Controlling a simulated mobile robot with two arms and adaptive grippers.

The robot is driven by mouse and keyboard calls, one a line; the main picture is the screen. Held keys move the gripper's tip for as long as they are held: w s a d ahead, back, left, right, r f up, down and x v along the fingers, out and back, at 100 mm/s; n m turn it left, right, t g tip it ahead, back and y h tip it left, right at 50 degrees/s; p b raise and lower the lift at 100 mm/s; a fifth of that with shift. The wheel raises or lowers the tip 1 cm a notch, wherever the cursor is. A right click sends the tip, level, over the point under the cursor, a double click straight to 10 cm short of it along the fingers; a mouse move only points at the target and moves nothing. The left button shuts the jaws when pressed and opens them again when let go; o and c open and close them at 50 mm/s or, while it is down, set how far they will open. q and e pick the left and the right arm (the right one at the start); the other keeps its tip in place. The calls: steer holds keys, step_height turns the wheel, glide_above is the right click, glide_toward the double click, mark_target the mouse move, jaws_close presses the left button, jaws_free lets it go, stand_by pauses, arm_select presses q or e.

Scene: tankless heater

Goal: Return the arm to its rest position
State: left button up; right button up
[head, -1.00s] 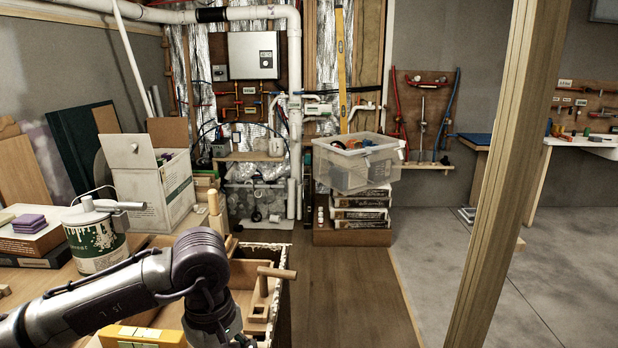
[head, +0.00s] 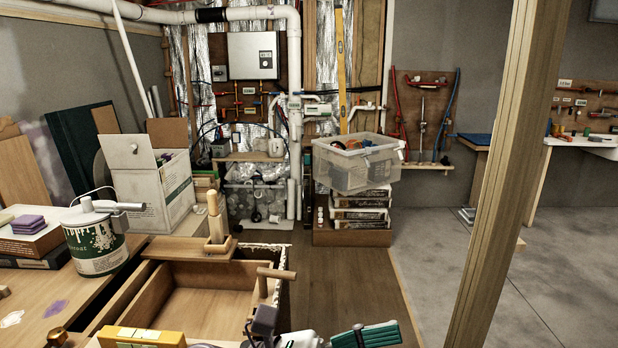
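No arm link is plainly visible in the head view. At the bottom edge is a dark grey piece (head: 264,322) that may be part of my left gripper, but most of it is cut off. Beside it lie a white and green part (head: 300,340) and a green ribbed part (head: 366,335) with a dark edge. I cannot tell whether these belong to a gripper or to a separate object. No fingertips can be made out. My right gripper is not in view.
An open wooden box (head: 205,300) fills the lower middle, with a wooden handle (head: 277,272) at its right. A paint can (head: 95,240) and yellow block (head: 140,337) are at left. A wooden post (head: 508,170) stands at right. The wooden floor (head: 350,275) has free room.

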arm_select(q)
steer(key=w+a+n+t+y, duration=0.4)
steer(key=w+a+n+t, duration=0.15)
steer(key=n+t, duration=0.65)
steer(key=w+a+n+t+y, duration=0.3)
steer(key=w+a+n+t, duration=0.25)
steer(key=n+t, duration=0.6)
steer(key=a+f+n+g+y, duration=0.4)
steer(key=a+f+n+y, duration=0.3)
steer(key=f+n, duration=0.35)
steer(key=a+f+n+g+y, duration=0.3)
steer(key=a+f+n+y, duration=0.35)
steer(key=f+n, duration=0.35)
steer(key=s+a+f+n+g, duration=0.2)
steer(key=s+f+g, duration=0.5)
steer(key=s, duration=0.4)
steer(key=s+a+f+n+g, duration=0.25)
steer(key=s+f+g, duration=0.25)
steer(key=s+f, duration=0.55)
step_height(320, 180, down, 26)
steer(key=s, duration=0.2)
steer(key=s+a+f+g+y, duration=0.1)
steer(key=s+a+f+g, duration=0.1)
steer(key=s+f, duration=1.3)
steer(key=shift+s+a+f, duration=0.2)
steer(key=shift+s+f, duration=0.1)
steer(key=shift+s, duration=0.1)
